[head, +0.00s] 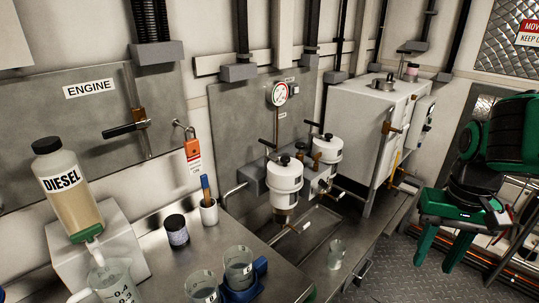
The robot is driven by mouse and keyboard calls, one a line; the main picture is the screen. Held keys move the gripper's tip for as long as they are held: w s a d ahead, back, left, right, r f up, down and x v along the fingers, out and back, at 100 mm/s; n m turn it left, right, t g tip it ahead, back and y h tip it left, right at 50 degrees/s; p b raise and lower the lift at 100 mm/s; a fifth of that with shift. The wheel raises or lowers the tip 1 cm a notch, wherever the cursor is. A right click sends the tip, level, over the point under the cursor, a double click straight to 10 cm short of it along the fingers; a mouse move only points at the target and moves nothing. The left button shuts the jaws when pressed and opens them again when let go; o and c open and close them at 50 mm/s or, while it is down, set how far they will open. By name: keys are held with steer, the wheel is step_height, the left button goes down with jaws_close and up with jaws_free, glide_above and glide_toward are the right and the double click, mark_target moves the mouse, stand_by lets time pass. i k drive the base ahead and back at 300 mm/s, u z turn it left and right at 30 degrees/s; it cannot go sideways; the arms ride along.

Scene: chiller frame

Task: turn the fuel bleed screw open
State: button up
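Two white fuel filter housings (285,182) with black top knobs stand on a grey bracket against the steel back panel. A small brown fitting (316,160) sits between them, and black-handled valves are close by. I cannot tell for certain which small part is the fuel bleed screw, or how far any screw is turned. My gripper (433,265) is at the right, with green fingers pointing down. Its fingers are apart with nothing between them. It is well to the right of the filters and touches nothing that I can see.
A white tank box (384,118) stands between the filters and my arm. A clear cup (337,254) stands below the filters. The left bench holds a diesel bottle (67,186), jugs, a dark jar (176,231) and a brush cup (208,211). Chequered floor (395,280) is clear.

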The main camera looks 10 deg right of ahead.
mark_target(316, 157)
steer(key=k, duration=1.2)
steer(key=z, duration=0.3)
steer(key=i, duration=1.55)
steer(key=u, duration=0.25)
